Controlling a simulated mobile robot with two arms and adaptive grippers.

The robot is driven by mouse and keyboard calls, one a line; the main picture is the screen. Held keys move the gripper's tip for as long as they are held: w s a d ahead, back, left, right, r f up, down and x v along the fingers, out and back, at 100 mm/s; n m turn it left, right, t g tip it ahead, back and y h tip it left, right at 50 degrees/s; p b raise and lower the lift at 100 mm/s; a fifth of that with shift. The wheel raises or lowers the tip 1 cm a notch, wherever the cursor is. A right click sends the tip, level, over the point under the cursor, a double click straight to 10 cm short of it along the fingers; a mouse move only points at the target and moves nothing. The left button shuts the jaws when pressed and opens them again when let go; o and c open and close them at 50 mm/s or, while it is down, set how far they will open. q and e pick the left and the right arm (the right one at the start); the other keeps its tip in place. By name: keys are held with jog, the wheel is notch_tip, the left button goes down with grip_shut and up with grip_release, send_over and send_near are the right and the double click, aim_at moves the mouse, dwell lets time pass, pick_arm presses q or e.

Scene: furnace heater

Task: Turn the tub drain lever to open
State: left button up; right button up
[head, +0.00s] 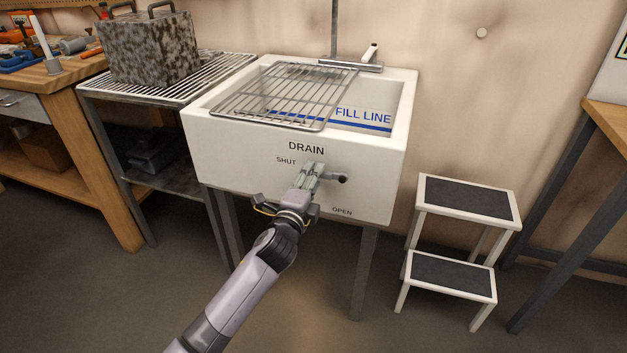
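The white tub (230,140) has a front panel marked DRAIN, with SHUT at the upper left and OPEN at the lower right. The dark drain lever (342,179) shows its rounded end pointing right, roughly level, between the two labels. My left gripper (313,170) is at the front panel, just left of the lever's end, and covers the rest of the lever and its pivot. Whether its fingers are closed on the lever or only touch it is not clear. My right gripper is out of view.
A wire rack (285,95) lies across the tub's top, below a tap (370,58). A metal rack table (215,75) with a mottled block (150,48) stands left. A step stool (468,198) stands right. Floor in front is clear.

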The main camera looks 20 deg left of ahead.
pick_arm(q)
jog(key=shift+w, duration=0.2)
grip_shut()
dwell(0.4)
dwell(0.4)
